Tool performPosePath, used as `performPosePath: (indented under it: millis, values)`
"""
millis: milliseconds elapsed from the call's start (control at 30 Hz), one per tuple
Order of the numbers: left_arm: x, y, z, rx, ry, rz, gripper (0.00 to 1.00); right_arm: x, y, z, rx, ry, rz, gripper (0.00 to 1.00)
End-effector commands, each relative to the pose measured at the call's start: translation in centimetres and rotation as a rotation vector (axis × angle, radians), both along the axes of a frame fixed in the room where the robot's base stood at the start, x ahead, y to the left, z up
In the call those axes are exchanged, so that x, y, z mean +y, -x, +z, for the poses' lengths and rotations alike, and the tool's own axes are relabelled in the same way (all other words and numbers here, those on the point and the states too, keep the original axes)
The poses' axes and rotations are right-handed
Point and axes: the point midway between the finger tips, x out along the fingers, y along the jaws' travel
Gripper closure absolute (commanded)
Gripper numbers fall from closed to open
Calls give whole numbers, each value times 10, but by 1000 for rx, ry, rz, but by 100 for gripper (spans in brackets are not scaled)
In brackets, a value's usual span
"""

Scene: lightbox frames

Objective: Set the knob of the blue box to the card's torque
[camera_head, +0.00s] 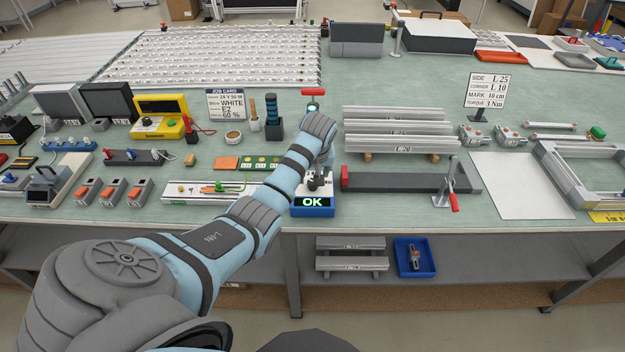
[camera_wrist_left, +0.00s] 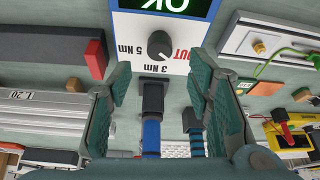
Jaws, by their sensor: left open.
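The blue box (camera_head: 312,211) stands at the table's front edge with a green OK on its display; it also shows in the wrist view (camera_wrist_left: 197,12). Its white face carries a round dark knob (camera_wrist_left: 160,45) between the labels 5 Nm, 3 Nm and OUT. The knob's exact pointer direction is too small to tell. The card (camera_head: 489,90) stands at the right back and reads TORQUE 3 Nm. My left gripper (camera_head: 318,181) is above the box; in the wrist view its open fingers (camera_wrist_left: 160,78) are apart, with the knob just beyond their tips and nothing between them.
A dark bar with a red end (camera_head: 410,182) lies right of the box, with a red-handled clamp (camera_head: 452,190) on it. Aluminium profiles (camera_head: 398,128) lie behind. A white sheet (camera_head: 515,185) lies farther right.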

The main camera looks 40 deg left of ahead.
Motion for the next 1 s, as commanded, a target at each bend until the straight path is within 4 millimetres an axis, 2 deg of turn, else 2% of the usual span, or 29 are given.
performPosePath:
  millis: [33, 200, 333, 567, 667, 867, 1000]
  values:
    - [4, -3, -18, 5, 2, 2, 54, 0, 0, -8, 0, 0, 0, 48]
    - [13, -13, -49, 2, 0, -1, 54, 0, 0, -20, 0, 0, 0, 48]
    - [15, -15, -57, 1, -1, -2, 54, 0, 0, -22, 0, 0, 0, 48]
    - [15, -16, -56, 1, -1, -3, 54, 0, 0, -21, 0, -1, 0, 48]
    - [15, -16, -56, 1, -1, -3, 66, 1, 0, -21, -1, -1, 0, 48]
    - [15, -16, -56, 1, -1, -3, 98, 1, 0, -21, -1, -1, -1, 48]
    - [15, -16, -56, 0, 0, -4, 100, 1, -1, -20, -1, -2, -1, 48]
